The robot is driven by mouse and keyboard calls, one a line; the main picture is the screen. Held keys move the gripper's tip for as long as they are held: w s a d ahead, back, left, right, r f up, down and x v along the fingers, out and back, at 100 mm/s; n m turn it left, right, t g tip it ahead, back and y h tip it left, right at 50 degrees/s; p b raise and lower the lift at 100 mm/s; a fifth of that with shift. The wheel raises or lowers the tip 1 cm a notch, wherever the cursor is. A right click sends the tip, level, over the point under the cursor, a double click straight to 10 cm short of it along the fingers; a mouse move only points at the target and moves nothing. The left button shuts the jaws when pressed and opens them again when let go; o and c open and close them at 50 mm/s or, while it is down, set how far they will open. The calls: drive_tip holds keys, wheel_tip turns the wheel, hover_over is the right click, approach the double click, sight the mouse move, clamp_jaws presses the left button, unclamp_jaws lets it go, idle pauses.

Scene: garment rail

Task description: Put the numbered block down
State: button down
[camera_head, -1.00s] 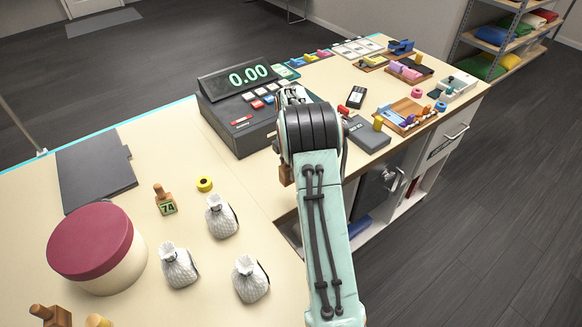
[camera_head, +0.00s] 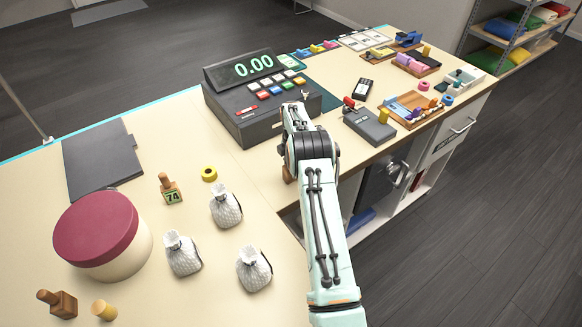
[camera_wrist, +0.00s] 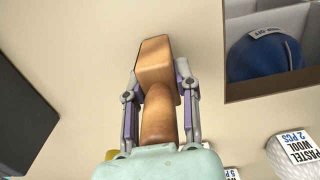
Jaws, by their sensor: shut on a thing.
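My gripper (camera_wrist: 160,88) is shut on a brown wooden block with a rounded handle (camera_wrist: 155,62). The handle lies between the two fingers, and the block end points away from my palm. No number shows on the faces in view. In the head view a small part of this wood (camera_head: 288,174) shows beside my arm, near the register's front corner; the fingers are hidden there. I cannot tell whether the block touches the counter. Another wooden-handled block with a green 74 label (camera_head: 172,190) stands upright on the counter (camera_head: 150,235).
The cash register (camera_head: 262,100) stands just behind my arm. Bare counter surrounds the held block.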

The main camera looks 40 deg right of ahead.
drive_tip(key=c, duration=0.8)
unclamp_jaws()
drive_tip(key=shift+f, duration=0.15)
wheel_tip(320, 180, up, 13)
drive_tip(key=shift+a+f, duration=0.1)
drive_tip(key=shift+f, duration=0.1)
drive_tip(key=s+a+r+m, duration=0.4)
drive_tip(key=s+a+r, duration=0.15)
drive_tip(key=a, duration=0.25)
drive_tip(key=s+a+r+m, duration=0.3)
drive_tip(key=s+a+r, duration=0.1)
drive_tip(key=a+r, duration=0.3)
drive_tip(key=s+a+f+m, duration=0.1)
drive_tip(key=s+a+m, duration=0.4)
drive_tip(key=s, duration=0.7)
drive_tip(key=s+a+f+m, duration=0.2)
drive_tip(key=s+a+m, duration=0.2)
drive_tip(key=s, duration=0.8)
drive_tip(key=shift+s+a+m+y, duration=0.2)
drive_tip(key=shift+a+m+y, duration=0.2)
drive_tip(key=shift+a, duration=0.8)
